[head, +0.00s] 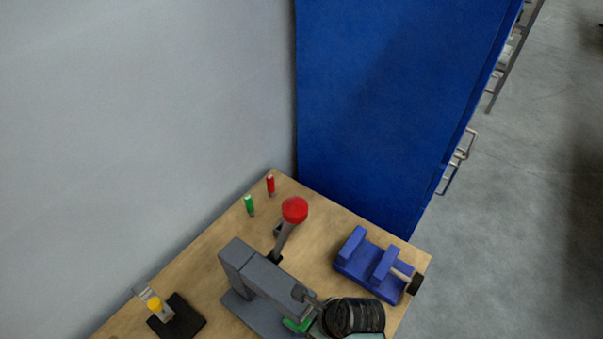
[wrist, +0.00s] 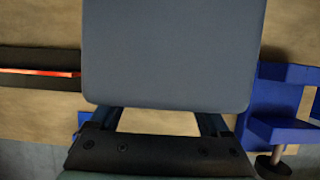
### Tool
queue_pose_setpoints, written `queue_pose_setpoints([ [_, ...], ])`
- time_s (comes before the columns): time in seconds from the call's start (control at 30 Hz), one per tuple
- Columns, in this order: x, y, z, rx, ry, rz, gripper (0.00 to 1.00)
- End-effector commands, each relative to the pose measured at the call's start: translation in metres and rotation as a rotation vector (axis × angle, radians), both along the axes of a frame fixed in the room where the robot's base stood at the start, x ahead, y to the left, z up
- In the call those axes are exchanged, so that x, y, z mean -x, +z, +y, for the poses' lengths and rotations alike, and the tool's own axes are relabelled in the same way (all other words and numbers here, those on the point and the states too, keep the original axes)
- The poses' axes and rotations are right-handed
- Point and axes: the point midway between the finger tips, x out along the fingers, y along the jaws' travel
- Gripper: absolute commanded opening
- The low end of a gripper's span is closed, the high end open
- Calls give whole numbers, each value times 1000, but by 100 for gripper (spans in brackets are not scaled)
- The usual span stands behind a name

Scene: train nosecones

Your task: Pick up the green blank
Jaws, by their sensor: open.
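A small upright green piece (head: 250,205) with a pale top stands near the table's back left edge in the head view. A flat green patch (head: 298,324) shows low in the same view, beside the grey press and my dark wrist. I cannot tell which of these is the green blank. My gripper (wrist: 152,122) is open in the wrist view, its fingers apart and partly hidden by a large grey-blue block of the press (wrist: 170,50). No green piece is clear between the fingers.
The grey press (head: 262,285) has a red-knobbed lever (head: 294,210). A blue vise (head: 372,263) stands right of it, a red piece (head: 270,186) behind. A black stand with a yellow part (head: 155,304) is at lower left. A wall and blue cabinet (head: 390,100) border the table.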

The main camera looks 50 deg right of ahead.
Motion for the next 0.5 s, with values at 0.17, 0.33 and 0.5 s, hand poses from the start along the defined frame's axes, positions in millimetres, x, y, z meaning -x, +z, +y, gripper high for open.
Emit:
queue_pose_setpoints([
  [0.17, -7, -21, 3, -2, 1, 1, 80],
  [0.33, -13, -34, 2, 1, 2, 0, 80],
  [0.5, -13, -36, 3, 2, 1, 0, 80],
])
